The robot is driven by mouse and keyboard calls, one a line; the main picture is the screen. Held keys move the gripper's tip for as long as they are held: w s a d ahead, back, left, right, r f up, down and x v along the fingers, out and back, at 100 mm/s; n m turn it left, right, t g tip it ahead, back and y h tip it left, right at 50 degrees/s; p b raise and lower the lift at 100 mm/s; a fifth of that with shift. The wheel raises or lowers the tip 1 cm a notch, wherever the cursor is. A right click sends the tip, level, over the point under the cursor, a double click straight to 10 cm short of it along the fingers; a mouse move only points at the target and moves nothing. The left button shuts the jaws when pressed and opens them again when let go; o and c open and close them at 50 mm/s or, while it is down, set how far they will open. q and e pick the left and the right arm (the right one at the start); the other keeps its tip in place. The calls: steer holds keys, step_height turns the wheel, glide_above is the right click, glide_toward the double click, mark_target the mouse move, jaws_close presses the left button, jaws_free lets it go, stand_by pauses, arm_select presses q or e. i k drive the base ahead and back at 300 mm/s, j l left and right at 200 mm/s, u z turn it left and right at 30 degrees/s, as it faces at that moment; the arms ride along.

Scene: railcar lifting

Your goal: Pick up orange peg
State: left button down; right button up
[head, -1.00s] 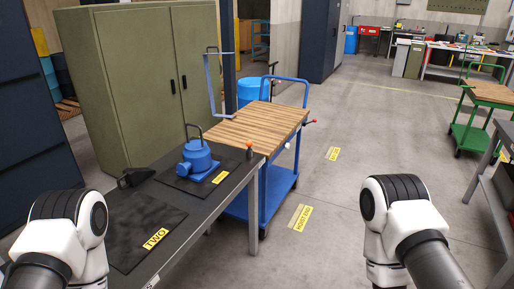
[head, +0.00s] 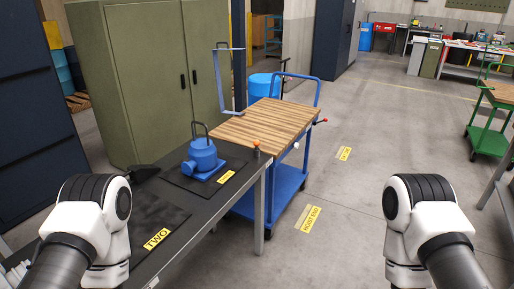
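A small orange peg (head: 257,145) stands upright at the far right corner of the dark workbench (head: 213,211). Its top is orange and its lower part looks dark. It is beside the wooden-topped cart. My two arms come in at the lower left and lower right, both well short of the peg. Neither gripper shows in the head view, so I cannot see their fingers or whether they hold anything.
A blue pump-like unit (head: 203,158) with a dark handle sits on a black mat on the bench. A blue cart (head: 269,124) with a wooden top stands just behind. A green cabinet (head: 150,80) is at the left.

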mark_target(256, 143)
steer(key=i+l, duration=0.25)
steer(key=i, duration=0.25)
steer(key=i+l+z, duration=0.15)
steer(key=i, duration=0.35)
steer(key=l, duration=0.1)
